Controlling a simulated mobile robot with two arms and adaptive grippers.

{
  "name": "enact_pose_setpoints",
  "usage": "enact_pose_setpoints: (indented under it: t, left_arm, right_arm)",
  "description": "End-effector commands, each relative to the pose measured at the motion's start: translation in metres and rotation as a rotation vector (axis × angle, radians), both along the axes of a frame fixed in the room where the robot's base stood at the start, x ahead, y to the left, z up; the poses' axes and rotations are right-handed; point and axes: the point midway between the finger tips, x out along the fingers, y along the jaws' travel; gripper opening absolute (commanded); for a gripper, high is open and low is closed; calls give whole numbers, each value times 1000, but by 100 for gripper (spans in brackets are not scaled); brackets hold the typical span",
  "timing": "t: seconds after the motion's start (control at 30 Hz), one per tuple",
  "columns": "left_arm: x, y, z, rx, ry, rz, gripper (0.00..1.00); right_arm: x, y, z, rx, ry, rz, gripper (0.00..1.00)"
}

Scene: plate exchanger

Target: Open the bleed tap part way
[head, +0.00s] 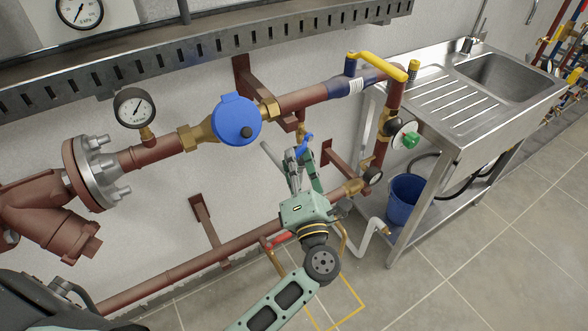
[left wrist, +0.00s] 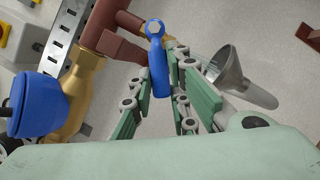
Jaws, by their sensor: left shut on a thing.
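The bleed tap has a small blue lever (head: 306,141) on a brass body under the red-brown pipe, right of the round blue cap. My left gripper (head: 302,157) reaches up to it from below, with its fingers at the lever. In the left wrist view the blue lever (left wrist: 157,62) points down between the two green fingers (left wrist: 160,100), its lower end between them. The gripper is shut on the lever. The fingers hide part of the tap in the head view. My right gripper is not in view.
A blue-capped brass valve (head: 237,120) and a pressure gauge (head: 134,107) sit on the pipe to the left. A yellow lever (head: 378,66) is at upper right. A metal funnel (left wrist: 228,72) hangs close beside the fingers. A blue bucket (head: 403,200) stands under the sink.

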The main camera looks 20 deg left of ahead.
Motion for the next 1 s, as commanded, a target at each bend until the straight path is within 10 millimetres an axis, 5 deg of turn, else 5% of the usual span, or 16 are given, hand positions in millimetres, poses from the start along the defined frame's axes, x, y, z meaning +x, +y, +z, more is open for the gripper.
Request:
enact_pose_setpoints:
  t: [0.5, 0.53, 0.6, 1.0]
  left_arm:
    - [0, -1, -3, -13, -9, -1, 0]
    - [0, -1, -3, -13, -9, -1, 18]
    - [0, -1, -3, -13, -9, -1, 24]
    - [-5, -4, -4, -13, -9, -1, 24]
  right_arm:
    - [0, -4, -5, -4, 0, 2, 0]
    - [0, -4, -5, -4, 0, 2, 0]
    - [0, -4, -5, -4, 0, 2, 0]
    - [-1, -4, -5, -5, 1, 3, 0]
